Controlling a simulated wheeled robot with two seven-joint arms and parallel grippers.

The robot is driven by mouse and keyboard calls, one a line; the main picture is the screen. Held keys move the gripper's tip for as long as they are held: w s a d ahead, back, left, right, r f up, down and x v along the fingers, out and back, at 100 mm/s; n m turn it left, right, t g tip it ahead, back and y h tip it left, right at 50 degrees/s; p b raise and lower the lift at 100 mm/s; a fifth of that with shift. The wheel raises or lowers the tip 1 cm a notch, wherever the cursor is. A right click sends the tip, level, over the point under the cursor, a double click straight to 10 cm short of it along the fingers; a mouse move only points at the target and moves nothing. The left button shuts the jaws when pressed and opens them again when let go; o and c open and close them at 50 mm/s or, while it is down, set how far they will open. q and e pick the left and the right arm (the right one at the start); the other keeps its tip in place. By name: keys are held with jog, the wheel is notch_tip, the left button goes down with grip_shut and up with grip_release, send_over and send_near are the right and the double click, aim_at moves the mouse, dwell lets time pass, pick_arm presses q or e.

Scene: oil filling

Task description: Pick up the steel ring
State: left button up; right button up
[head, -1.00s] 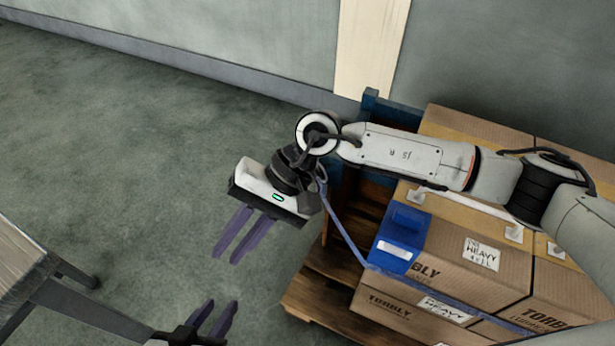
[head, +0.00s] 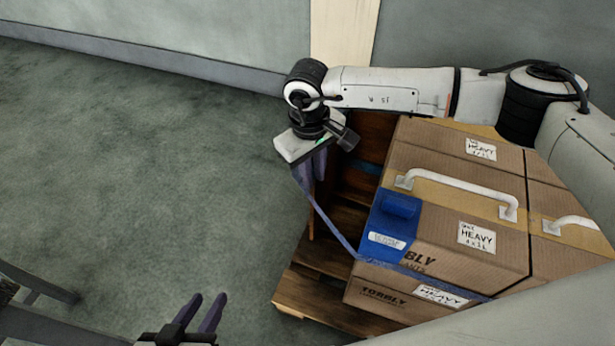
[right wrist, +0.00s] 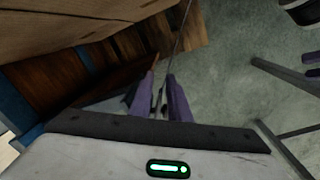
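I cannot make out a steel ring in either view. My right gripper (head: 313,175) hangs at the left side of the stacked boxes, its purple fingers pointing down and partly hidden by its white body. In the right wrist view its two fingers (right wrist: 161,80) stand a little apart, with a thin dark line running past their tips. I see nothing clearly held between them. My left gripper (head: 207,300) is low at the bottom of the head view, its two purple fingers apart and empty, over the floor.
Cardboard boxes (head: 440,255) with white handles stand on a wooden pallet (head: 325,300). A blue corner piece (head: 388,225) sits on the front box, with a purple-blue strap (head: 335,228) running up towards my right gripper.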

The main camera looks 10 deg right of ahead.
jog(key=f, duration=0.4)
jog(key=shift+w+a+f+b, duration=0.1)
jog(key=shift+w+f+b, duration=0.15)
jog(key=shift+w+b, duration=0.15)
jog(key=shift+s, duration=0.1)
jog(key=c, duration=0.4)
jog(key=shift+r, duration=0.1)
